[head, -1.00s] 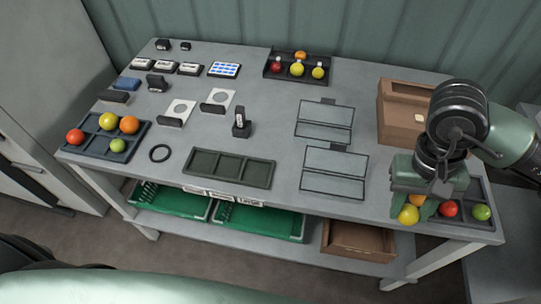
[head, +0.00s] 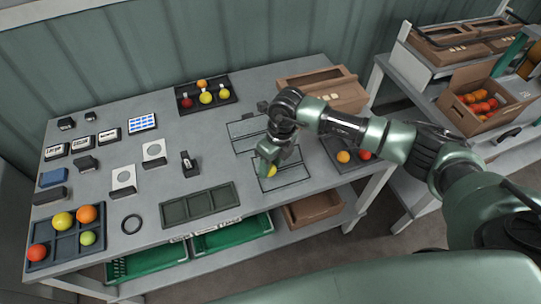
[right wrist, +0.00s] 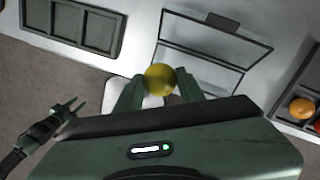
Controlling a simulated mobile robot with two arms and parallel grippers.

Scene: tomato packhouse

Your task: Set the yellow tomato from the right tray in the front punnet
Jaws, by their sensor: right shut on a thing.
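My right gripper (head: 268,170) is shut on the yellow tomato (head: 272,171), which also shows between its fingers in the right wrist view (right wrist: 160,79). It holds the tomato over the front punnet (head: 293,180), a clear, flat-looking open box with dark edges. In the right wrist view the tomato overlaps the left part of this punnet (right wrist: 203,68). The gap below the tomato is hard to judge. The right tray (head: 337,158) is partly behind my arm, with an orange and a red tomato showing. A dark gripper-like shape (right wrist: 65,110), likely my left gripper, is at the left of the right wrist view.
The back punnet (head: 247,129) lies behind the front one. A cardboard box (head: 345,98) stands at the back right. An empty dark compartment tray (head: 201,205) is to the left. A left tray (head: 63,244) and a back tray (head: 207,98) hold tomatoes.

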